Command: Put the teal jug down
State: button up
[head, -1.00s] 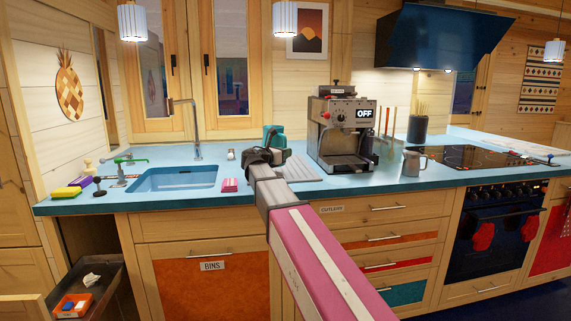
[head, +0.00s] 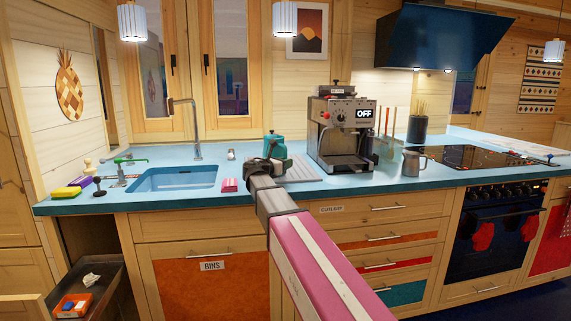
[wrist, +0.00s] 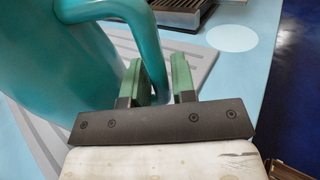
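The teal jug (head: 275,147) is upright over the grey ribbed drainboard (head: 301,170), between the sink and the coffee machine. My gripper (head: 264,167) is at its near side. In the wrist view the jug's body (wrist: 45,60) fills the left, and its curved handle (wrist: 152,48) passes down between my green fingers (wrist: 158,82). The fingers appear closed on the handle, one on each side. The jug's base is hidden, so I cannot tell whether it touches the drainboard.
The coffee machine (head: 340,135) stands close to the right of the jug. The sink (head: 175,179) and a pink box (head: 230,185) are to the left. A metal pitcher (head: 412,163) stands further right. Blue worktop (head: 350,184) is bare along the front.

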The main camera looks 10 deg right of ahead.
jog(key=shift+o, duration=0.8)
jog(key=shift+a+r, duration=0.1)
jog(key=shift+r, duration=0.05)
jog(key=v, duration=1.2)
